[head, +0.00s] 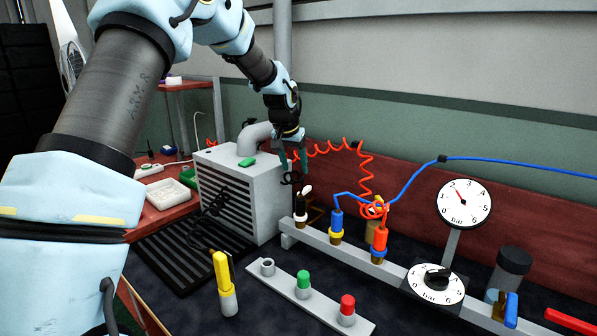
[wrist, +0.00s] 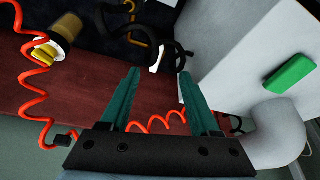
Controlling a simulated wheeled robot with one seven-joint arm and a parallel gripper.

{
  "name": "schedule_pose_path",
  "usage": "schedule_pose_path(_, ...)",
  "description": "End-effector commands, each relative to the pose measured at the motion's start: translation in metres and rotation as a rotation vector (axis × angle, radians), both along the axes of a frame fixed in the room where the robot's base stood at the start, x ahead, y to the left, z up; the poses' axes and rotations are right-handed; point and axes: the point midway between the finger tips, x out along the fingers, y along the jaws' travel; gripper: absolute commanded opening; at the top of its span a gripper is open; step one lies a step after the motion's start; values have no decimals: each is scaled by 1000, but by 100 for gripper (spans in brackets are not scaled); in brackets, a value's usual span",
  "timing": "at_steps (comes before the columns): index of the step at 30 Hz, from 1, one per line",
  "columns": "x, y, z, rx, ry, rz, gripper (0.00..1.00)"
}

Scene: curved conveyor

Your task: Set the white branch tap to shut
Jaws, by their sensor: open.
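The white branch tap has a small white lever (head: 307,189) above a dark, white-collared fitting, at the left end of the grey rail in the head view. The white lever also shows in the wrist view (wrist: 156,60), tilted, between and just beyond the fingertips. My gripper (head: 292,172) hangs above and slightly left of the tap, with its green fingers pointing down. In the wrist view my gripper (wrist: 158,76) is open, with nothing clamped between its fingers. A black hose curls beside the lever. The exact gap from fingertips to lever cannot be told.
The grey vented box (head: 245,185) stands close left of my gripper. Blue (head: 337,226) and red (head: 379,240) fittings with hoses stand to the right on the grey rail (head: 350,254). A coiled orange hose (head: 364,165) hangs behind. A gauge (head: 464,203) is further right.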

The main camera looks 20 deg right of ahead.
Motion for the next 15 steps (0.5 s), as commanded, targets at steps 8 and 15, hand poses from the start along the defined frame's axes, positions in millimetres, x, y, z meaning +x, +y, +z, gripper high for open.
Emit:
schedule_pose_path(8,-8,-11,9,-6,-8,195,63)
schedule_pose_path(15,-5,-15,-7,-11,-7,228,63)
